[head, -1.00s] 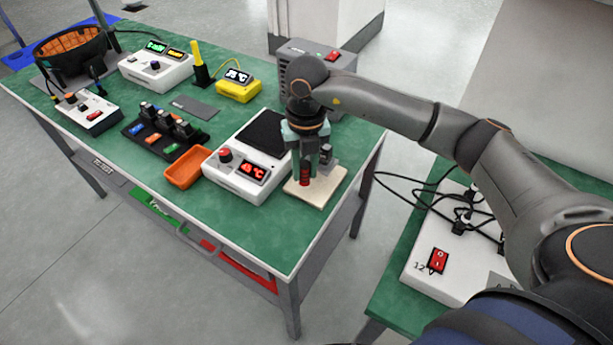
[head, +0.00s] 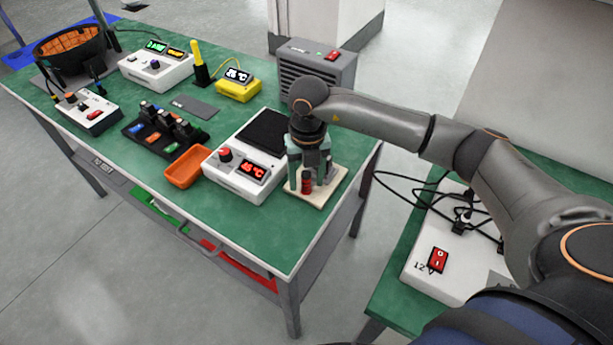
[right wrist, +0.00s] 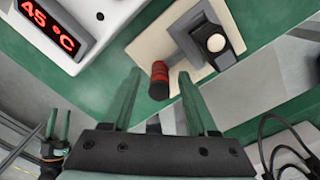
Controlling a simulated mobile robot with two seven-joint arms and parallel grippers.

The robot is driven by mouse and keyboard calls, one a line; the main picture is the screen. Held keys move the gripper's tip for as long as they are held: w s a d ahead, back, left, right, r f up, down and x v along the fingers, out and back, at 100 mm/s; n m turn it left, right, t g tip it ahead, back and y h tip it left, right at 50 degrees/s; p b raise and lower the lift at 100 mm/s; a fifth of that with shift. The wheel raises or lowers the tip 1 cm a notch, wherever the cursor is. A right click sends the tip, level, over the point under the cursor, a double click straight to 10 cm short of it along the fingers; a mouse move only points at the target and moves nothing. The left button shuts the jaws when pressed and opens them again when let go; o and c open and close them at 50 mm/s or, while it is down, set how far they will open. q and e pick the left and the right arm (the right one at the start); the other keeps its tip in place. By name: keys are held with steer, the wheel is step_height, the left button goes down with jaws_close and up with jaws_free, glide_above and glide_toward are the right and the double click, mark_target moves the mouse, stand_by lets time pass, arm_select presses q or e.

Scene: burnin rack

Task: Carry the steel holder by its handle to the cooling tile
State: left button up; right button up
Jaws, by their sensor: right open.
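The steel holder (right wrist: 185,38) rests on the cream cooling tile (head: 333,187) at the right end of the green bench. A dark part with a pale round top (right wrist: 216,42) is on it in the right wrist view. Its red handle (right wrist: 158,75) points toward my right gripper (right wrist: 159,85), which is open with the handle between its green fingertips, a gap showing beside it. In the head view, my right gripper (head: 309,168) is over the tile and hides much of the holder; the red handle (head: 306,186) shows below. My left gripper (right wrist: 58,124) shows small in the right wrist view, open and empty.
A white hot plate (head: 232,180) reading 45 °C stands just left of the tile. An orange tray (head: 186,167) and a black rack (head: 150,142) lie farther left. A grey vented box (head: 330,75) stands behind. The bench's front right corner is clear.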

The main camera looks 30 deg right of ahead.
steer(key=shift+r, duration=0.1)
steer(key=shift+r, duration=0.25)
step_height(320, 180, up, 11)
steer(key=shift+d+f, duration=0.1)
steer(key=shift+f, duration=0.1)
steer(key=shift+r, duration=0.5)
